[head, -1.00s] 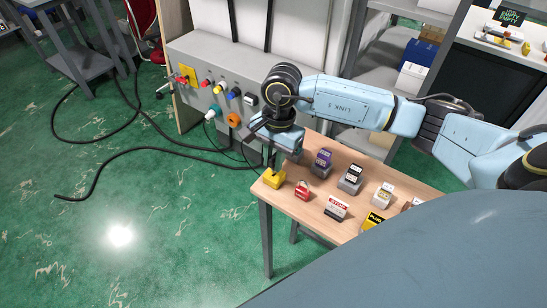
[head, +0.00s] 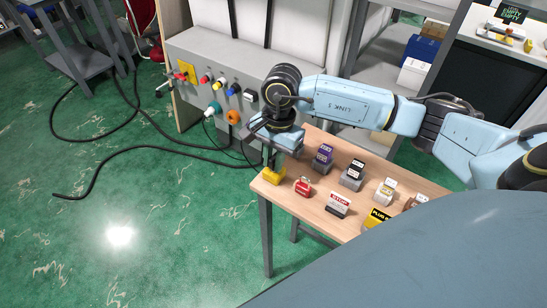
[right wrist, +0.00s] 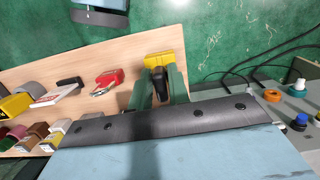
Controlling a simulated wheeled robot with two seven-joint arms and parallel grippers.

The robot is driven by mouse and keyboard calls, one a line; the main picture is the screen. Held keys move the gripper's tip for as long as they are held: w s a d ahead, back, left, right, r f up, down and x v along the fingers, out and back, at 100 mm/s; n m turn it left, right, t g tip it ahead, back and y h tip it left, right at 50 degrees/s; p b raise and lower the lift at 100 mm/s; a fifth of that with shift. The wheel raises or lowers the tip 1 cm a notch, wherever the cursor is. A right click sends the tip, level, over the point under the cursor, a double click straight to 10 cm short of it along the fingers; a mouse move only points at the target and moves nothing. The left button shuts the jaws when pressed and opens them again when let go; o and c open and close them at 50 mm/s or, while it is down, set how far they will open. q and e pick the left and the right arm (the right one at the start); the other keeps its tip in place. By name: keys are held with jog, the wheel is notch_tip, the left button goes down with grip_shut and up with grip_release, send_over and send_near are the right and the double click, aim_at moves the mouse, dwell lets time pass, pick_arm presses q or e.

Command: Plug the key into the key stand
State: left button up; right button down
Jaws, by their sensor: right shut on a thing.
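A yellow block (head: 272,175), which looks like the key stand, sits at the near left corner of the wooden table. It also shows in the right wrist view (right wrist: 160,59), just beyond the fingertips. My right gripper (head: 270,159) points down right over this block. In the right wrist view its two green fingers (right wrist: 160,84) are shut on a small dark thing (right wrist: 158,74), apparently the key, at the block's edge. The fingers hide most of it, and I cannot tell whether it sits in the block. My left gripper is not in view.
A red padlock-like object (head: 303,187) stands close to the right of the yellow block. Several labelled blocks, including a STOP block (head: 339,204) and a purple one (head: 323,158), fill the table (head: 313,217). A grey panel (head: 190,50) with coloured knobs stands behind.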

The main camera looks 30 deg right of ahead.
jog(key=c, duration=1.3)
grip_release()
jog(key=shift+o, duration=0.2)
jog(key=shift+r, duration=0.1)
jog(key=shift+r+p, duration=0.85)
jog(key=shift+r, duration=0.75)
